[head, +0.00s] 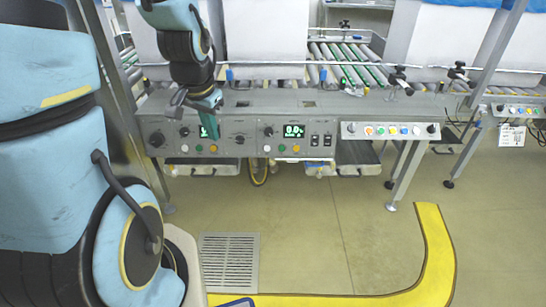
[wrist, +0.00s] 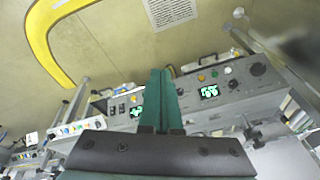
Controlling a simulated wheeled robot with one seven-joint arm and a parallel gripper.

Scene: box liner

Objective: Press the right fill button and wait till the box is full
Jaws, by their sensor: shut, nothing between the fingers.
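A grey control panel (head: 235,127) has two similar sections. The right section has a lit green display (head: 293,131) reading about 0.0, with white, green (head: 282,149) and orange (head: 296,148) buttons below. The left section has a display (head: 203,131) partly hidden by my gripper, and its own row of buttons (head: 184,148). I cannot read which button is the fill button. My gripper (head: 217,132) is shut and empty, its teal fingers in front of the panel between the displays. The fingers (wrist: 161,72) also show in the wrist view. Contact with a button is not visible.
Pale upright boxes or panels (head: 265,30) stand behind the control panel, beside a roller conveyor (head: 345,62). A light-grey button strip (head: 390,131) is to the right. A floor grate (head: 229,262) and yellow floor line (head: 436,245) lie in front; the floor there is clear.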

